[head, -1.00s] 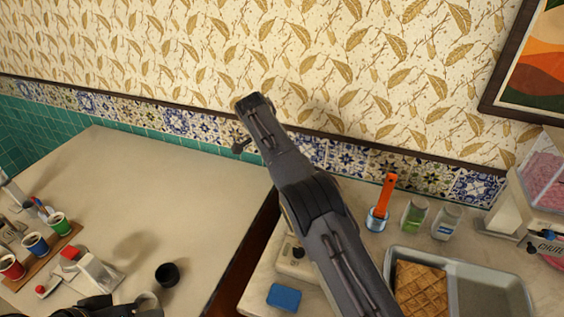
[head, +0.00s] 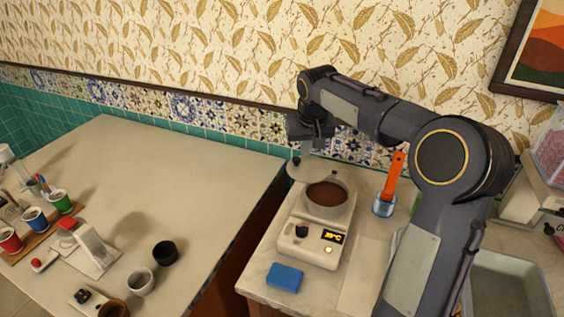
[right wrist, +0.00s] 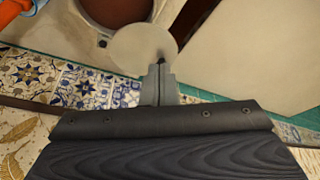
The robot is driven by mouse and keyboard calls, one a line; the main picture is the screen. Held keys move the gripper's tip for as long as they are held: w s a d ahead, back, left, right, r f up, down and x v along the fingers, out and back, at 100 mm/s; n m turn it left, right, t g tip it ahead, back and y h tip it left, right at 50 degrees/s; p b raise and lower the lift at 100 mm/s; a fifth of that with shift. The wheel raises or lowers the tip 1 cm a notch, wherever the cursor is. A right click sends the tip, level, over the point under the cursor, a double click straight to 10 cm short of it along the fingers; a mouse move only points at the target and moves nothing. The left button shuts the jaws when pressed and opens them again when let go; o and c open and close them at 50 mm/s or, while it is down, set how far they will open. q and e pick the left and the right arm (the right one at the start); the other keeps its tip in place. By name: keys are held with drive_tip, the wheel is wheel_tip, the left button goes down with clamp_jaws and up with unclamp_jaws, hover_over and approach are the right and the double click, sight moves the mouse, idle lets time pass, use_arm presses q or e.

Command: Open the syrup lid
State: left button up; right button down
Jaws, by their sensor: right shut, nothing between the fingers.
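The syrup warmer (head: 299,237) is a cream box with a dial and lit display on the right counter. Its round pot shows brown syrup (head: 327,194) through the uncovered top. The pale disc lid (head: 300,171) lies off the opening, at the pot's back-left edge. My right gripper (head: 315,146) is just behind the lid, shut and empty. In the right wrist view, its closed fingertips (right wrist: 159,74) are at the dark knob of the lid (right wrist: 137,48); whether they touch is unclear. The syrup (right wrist: 116,8) shows beside the lid. My left gripper is not in view.
A blue sponge (head: 285,278) lies in front of the warmer. A glass jar with an orange-handled tool (head: 394,180) stands to its right. A grey tray (head: 508,285) is partly behind my arm. Cups stand on the left counter (head: 190,190), whose back is clear.

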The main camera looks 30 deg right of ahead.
sight(299, 160)
drive_tip(key=p+x, duration=0.1)
drive_tip(key=x, duration=0.8)
drive_tip(key=shift+f, duration=0.35)
drive_tip(key=w+p, duration=0.1)
drive_tip(key=w+d, duration=0.1)
drive_tip(key=w, duration=0.1)
drive_tip(key=shift+w+f+p, duration=0.15)
drive_tip(key=shift+p, duration=0.2)
drive_tip(key=shift+w+d+f, duration=0.1)
drive_tip(key=shift+w+d, duration=0.1)
drive_tip(key=shift+w, duration=0.15)
drive_tip(key=shift+w+d+m+h, duration=0.15)
drive_tip(key=shift+w+d+m, duration=0.1)
drive_tip(key=shift+w+m, duration=0.3)
drive_tip(key=shift+w+d+m+h, duration=0.15)
drive_tip(key=shift+w+d+m, duration=0.2)
drive_tip(key=shift+m, duration=0.3)
drive_tip(key=shift+w+d+m+g+h+p, duration=0.3)
drive_tip(key=shift+w+d+m+p, duration=0.35)
drive_tip(key=shift+m, duration=0.35)
drive_tip(key=shift+w+d+m+p, duration=0.4)
drive_tip(key=shift+w+d+m, duration=0.25)
drive_tip(key=shift+m, duration=0.25)
drive_tip(key=shift+s+d+g, duration=0.1)
drive_tip(key=shift+g, duration=0.2)
